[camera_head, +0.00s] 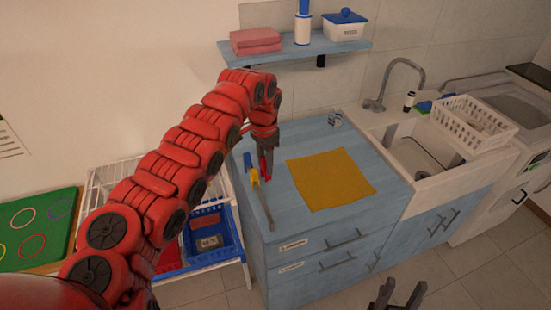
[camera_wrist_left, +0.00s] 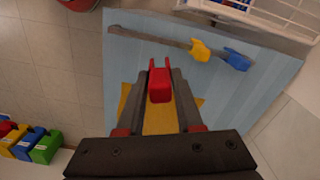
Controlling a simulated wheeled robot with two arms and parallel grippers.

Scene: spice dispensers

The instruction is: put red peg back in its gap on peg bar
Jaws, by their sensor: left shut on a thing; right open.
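The red peg (camera_wrist_left: 160,87) is between the two fingers of my left gripper (camera_wrist_left: 161,75), which is shut on it above the blue counter. It also shows in the head view as a small red piece (camera_head: 263,167). The peg bar (camera_wrist_left: 150,38) is a thin grey strip along the counter's edge. A yellow peg (camera_wrist_left: 200,51) and a blue peg (camera_wrist_left: 236,60) sit side by side on it, near one end. In the wrist view the red peg is apart from the bar. My right gripper (camera_head: 399,291) is open and empty, low in front of the cabinet.
A mustard cloth (camera_head: 328,181) lies on the counter (camera_head: 293,143), right of the bar. Left of the counter stands a white rack with a blue basket (camera_head: 228,222). A sink (camera_head: 420,155) with a white drying basket is at the right. A wall shelf (camera_head: 290,49) is above.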

